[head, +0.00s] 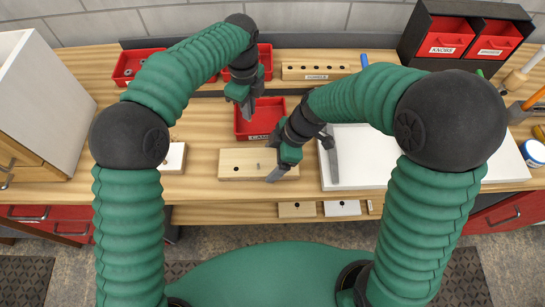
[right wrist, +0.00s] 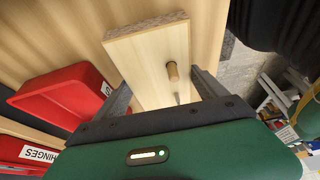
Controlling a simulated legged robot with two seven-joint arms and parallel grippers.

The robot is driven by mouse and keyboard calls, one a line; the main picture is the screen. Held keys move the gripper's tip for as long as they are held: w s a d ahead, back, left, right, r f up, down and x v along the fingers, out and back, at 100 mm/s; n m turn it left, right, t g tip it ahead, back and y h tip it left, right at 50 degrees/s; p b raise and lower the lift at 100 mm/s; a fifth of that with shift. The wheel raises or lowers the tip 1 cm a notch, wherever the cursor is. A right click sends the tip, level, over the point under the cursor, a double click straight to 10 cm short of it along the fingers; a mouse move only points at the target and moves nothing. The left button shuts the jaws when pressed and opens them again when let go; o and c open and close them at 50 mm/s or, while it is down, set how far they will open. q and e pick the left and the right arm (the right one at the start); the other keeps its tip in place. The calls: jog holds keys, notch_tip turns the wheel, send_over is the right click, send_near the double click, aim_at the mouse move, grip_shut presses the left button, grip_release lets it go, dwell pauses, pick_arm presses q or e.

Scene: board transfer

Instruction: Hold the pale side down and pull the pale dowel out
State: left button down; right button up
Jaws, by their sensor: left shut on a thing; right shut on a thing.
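The pale side (head: 232,160) is a flat light wood board lying on the bench. My right gripper (head: 281,172) is shut across its right end. In the right wrist view the pale side (right wrist: 145,60) lies between the two fingers. In the head view a small grey upright shows near the gripper. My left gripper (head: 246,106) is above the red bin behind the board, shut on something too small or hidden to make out.
The red bin (head: 243,129) with a partly covered label stands behind the board. A white panel (head: 362,160) lies to the right, with a grey strip on it. A long wooden block with holes (head: 315,71) sits at the back. Red drawers labelled KNOBS (head: 441,46) stand back right.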

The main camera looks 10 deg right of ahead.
pick_arm(q)
jog(key=shift+f, duration=2.2)
jog(key=c, duration=1.5)
grip_release()
jog(key=shift+o, duration=0.2)
notch_tip(320, 180, up, 12)
pick_arm(e)
jog(key=o, duration=1.7)
